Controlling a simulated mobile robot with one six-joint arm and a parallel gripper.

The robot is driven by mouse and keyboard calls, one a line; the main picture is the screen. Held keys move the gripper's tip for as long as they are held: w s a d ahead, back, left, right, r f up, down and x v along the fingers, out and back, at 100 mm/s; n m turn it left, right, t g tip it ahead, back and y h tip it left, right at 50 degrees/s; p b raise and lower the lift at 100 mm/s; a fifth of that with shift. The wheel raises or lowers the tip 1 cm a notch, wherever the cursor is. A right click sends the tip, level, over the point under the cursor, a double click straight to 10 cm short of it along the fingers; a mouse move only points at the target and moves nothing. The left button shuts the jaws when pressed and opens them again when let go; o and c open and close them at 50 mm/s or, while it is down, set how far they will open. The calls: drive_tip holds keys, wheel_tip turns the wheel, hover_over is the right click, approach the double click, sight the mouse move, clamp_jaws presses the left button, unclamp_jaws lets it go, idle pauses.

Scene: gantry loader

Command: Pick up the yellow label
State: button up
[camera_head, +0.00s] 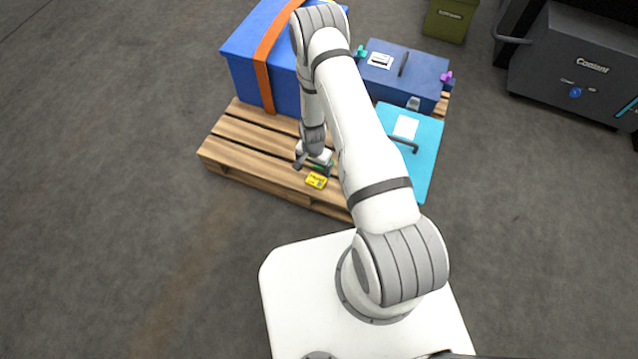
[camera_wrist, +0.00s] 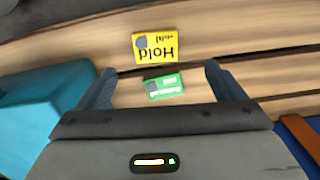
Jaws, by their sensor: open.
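The yellow label (camera_head: 316,181) lies flat on the wooden pallet near its front edge. In the wrist view the yellow label (camera_wrist: 155,47) shows upside-down "Hold" lettering and a grey spot. My gripper (camera_wrist: 160,82) is open and empty above the pallet, its two fingers spread. A green label (camera_wrist: 164,87) lies between the fingertips in that view, just beside the yellow one. The yellow label is a little beyond the fingertips. In the head view my gripper (camera_head: 309,165) is just behind the yellow label, and the green label is partly hidden by it.
The wooden pallet (camera_head: 235,150) carries a large blue box (camera_head: 243,75) with an orange strap, a smaller blue case (camera_head: 425,72) and a cyan case (camera_head: 428,160). A dark coolant unit (camera_head: 560,70) and an olive bin (camera_head: 450,18) stand beyond. Floor at left is clear.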

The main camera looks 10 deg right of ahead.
sight(316, 182)
drive_tip(key=f+b, duration=0.1)
drive_tip(key=f, duration=0.5)
drive_tip(key=f+b, duration=0.1)
drive_tip(key=f, duration=0.2)
drive_tip(key=shift+s+d+b, duration=0.2)
drive_tip(key=shift+s+b, duration=0.1)
drive_tip(key=shift+s, duration=0.05)
drive_tip(key=shift+r, duration=0.1)
drive_tip(key=shift+c, duration=0.2)
drive_tip(key=c, duration=1)
wheel_tip(316, 182, up, 10)
drive_tip(key=p, duration=0.3)
